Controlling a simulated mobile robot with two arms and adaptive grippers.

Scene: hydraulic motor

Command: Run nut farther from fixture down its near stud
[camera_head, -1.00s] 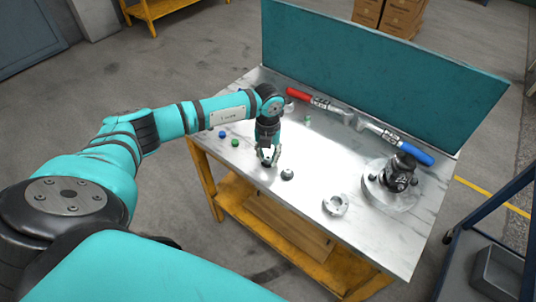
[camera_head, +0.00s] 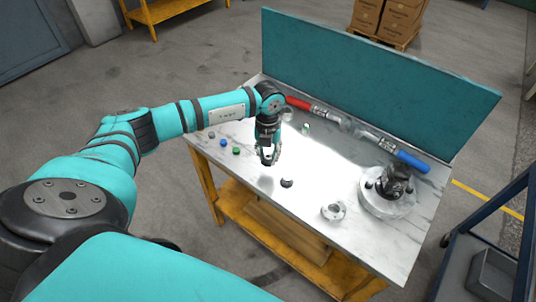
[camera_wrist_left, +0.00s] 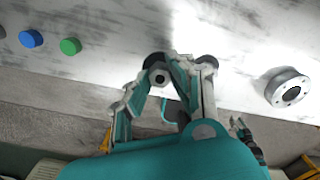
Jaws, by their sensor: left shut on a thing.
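My left gripper (camera_head: 267,160) is low over the left-middle part of the metal table (camera_head: 310,160), well to the left of the fixture. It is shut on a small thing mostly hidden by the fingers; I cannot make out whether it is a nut. Its fingers (camera_wrist_left: 181,66) also show in the left wrist view. The round pale base of what looks like the fixture (camera_head: 386,206) stands at the table's right, with a dark body (camera_head: 396,180) on it. Its studs and any nuts are too small to tell apart. My right gripper is not in view.
A small dark-topped part (camera_head: 286,183) and a pale metal ring (camera_head: 333,211) lie between the gripper and the base. Blue (camera_head: 223,142) and green (camera_head: 236,150) caps lie to the left. A long red-and-blue-handled tool (camera_head: 345,127) lies along the teal back panel (camera_head: 380,80).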

